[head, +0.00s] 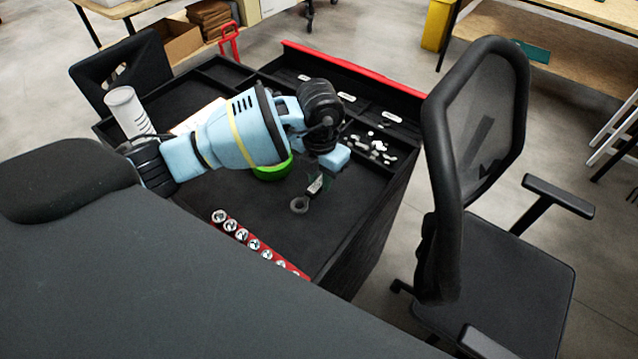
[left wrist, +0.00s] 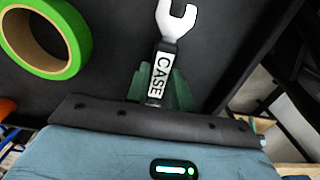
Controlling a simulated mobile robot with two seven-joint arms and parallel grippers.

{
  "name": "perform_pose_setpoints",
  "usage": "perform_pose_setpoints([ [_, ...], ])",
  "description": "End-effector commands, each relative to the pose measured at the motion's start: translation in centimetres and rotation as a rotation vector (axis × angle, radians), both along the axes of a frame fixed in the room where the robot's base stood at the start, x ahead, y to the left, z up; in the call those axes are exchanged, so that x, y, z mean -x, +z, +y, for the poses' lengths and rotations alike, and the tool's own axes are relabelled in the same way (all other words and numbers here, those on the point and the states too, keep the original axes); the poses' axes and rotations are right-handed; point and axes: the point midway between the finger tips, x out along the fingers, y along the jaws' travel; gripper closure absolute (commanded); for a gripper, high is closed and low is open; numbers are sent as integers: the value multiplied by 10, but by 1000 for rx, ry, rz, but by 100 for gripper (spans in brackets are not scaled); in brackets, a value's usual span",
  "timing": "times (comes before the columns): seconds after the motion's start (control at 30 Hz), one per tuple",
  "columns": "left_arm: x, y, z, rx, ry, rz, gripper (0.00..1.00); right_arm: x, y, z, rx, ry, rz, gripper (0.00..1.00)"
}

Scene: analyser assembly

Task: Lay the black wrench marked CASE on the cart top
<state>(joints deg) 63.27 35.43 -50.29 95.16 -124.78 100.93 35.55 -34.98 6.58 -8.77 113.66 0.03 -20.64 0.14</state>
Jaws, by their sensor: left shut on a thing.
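The wrench marked CASE (left wrist: 162,75) is in the left wrist view, with a dark handle, a white CASE label and a pale open-ended jaw pointing away. My left gripper (left wrist: 163,88) is shut on its handle, with green finger pads either side. In the head view my left gripper (head: 319,180) points down over the black cart top (head: 240,195). I cannot tell whether the wrench touches the cart top. My right gripper is not in view.
A green tape roll (head: 273,172) lies beside my left gripper. A red rail of sockets (head: 255,243) lies along the cart's near edge. Compartments with small white parts (head: 372,148) are at the right. An office chair (head: 480,190) stands right of the cart.

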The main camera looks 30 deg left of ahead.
Motion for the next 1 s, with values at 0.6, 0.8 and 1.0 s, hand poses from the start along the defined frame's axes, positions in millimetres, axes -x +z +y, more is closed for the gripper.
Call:
perform_pose_setpoints([
  [0.6,0,-33,0,0,0,3,74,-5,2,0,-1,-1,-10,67],
  [0.8,0,-33,0,0,0,2,55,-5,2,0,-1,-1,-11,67],
  [1.0,0,-32,0,0,1,2,55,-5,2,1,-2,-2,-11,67],
])
